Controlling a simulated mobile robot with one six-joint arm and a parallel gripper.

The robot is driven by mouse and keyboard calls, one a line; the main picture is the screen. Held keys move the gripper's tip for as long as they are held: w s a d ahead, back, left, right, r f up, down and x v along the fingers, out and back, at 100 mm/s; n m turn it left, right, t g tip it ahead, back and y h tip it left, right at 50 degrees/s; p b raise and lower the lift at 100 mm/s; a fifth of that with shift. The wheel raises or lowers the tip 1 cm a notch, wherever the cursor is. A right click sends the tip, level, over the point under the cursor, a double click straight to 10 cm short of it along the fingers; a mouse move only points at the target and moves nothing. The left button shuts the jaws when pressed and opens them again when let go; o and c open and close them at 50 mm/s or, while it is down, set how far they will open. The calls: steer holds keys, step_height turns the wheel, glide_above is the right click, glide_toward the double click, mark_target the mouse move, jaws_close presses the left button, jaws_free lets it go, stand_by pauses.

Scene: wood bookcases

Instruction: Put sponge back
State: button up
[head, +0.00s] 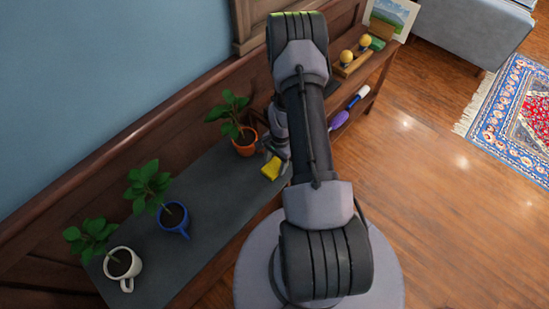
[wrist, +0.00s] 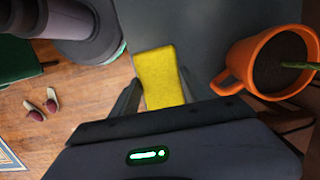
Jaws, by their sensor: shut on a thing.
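A yellow sponge (head: 271,168) shows in the head view at the right part of a dark grey shelf top (head: 185,235). In the wrist view the sponge (wrist: 160,76) lies between the two fingers of my gripper (wrist: 160,100), which is shut on it. In the head view my gripper (head: 274,156) is partly hidden by my arm. The sponge overlaps the shelf top in both views; I cannot tell whether it touches it. An orange mug (wrist: 232,78) with a plant stands close to the right of the sponge in the wrist view.
In the head view, the orange mug (head: 245,143), a blue mug (head: 174,219) and a white mug (head: 123,264) hold plants along the shelf top. Slippers (wrist: 42,106) lie on the floor.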

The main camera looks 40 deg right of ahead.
mark_target(274, 163)
steer(key=shift+w+d+f+b, duration=0.15)
steer(key=shift+w+d+f, duration=0.1)
steer(key=shift+w+d, duration=0.25)
steer(key=shift+w+d+f+b, duration=0.15)
steer(key=shift+w+d+f, duration=0.1)
steer(key=shift+w, duration=0.3)
steer(key=shift+f+b, duration=0.85)
steer(key=shift+f, duration=0.8)
steer(key=o, duration=1.6)
